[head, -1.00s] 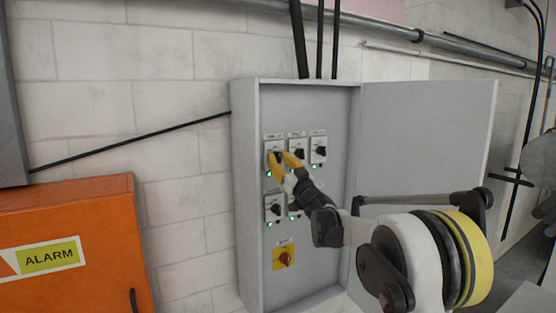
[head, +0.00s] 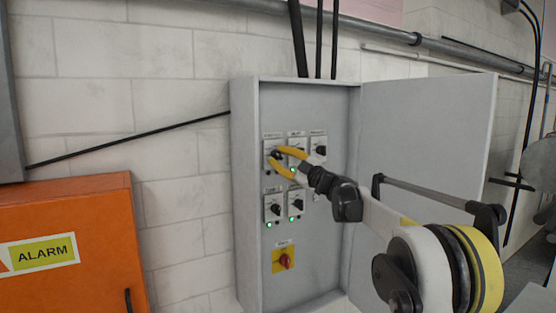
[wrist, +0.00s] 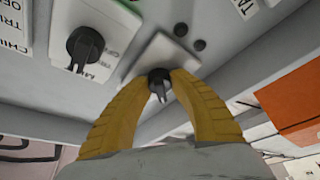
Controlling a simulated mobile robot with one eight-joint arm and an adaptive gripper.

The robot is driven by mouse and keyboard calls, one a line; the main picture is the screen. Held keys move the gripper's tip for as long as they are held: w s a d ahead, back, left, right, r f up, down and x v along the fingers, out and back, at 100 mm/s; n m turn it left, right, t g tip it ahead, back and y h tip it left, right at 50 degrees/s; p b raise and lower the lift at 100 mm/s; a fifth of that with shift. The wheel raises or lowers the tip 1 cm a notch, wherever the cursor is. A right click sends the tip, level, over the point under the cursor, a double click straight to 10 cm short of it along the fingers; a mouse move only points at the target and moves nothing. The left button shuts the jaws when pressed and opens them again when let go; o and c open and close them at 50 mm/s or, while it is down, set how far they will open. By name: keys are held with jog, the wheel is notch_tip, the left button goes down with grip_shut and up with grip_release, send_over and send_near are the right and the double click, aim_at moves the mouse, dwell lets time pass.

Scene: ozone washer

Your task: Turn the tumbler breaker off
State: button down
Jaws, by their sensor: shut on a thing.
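My gripper (head: 276,160) has curved yellow fingers and reaches the top-left breaker (head: 268,146) inside the open grey cabinet. In the wrist view, the fingertips (wrist: 160,76) close on both sides of a black rotary knob (wrist: 159,91) on a pale plate. The knob's handle part shows between the fingers. The label of this breaker is not readable, so I cannot confirm it as the tumbler breaker. My gripper hides part of the top row and its lamps in the head view.
A neighbouring breaker knob (wrist: 85,46) sits close by in the wrist view. Lower breakers (head: 273,208) have lit green lamps. A red knob on a yellow plate (head: 285,260) is below. The cabinet door (head: 425,150) stands open right. An orange alarm box (head: 70,240) is left.

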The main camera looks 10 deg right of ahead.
jog(key=n+g, duration=0.2)
jog(key=n, duration=0.3)
jog(key=shift+r+p, duration=0.2)
jog(key=shift+p, duration=0.2)
jog(key=shift+n+g+p, duration=0.5)
jog(key=shift+n+g, duration=0.2)
jog(key=shift+n, duration=1.3)
jog(key=c, duration=1.1)
grip_release()
jog(key=shift+f, duration=0.1)
jog(key=v, duration=1.2)
jog(key=shift+r, duration=0.2)
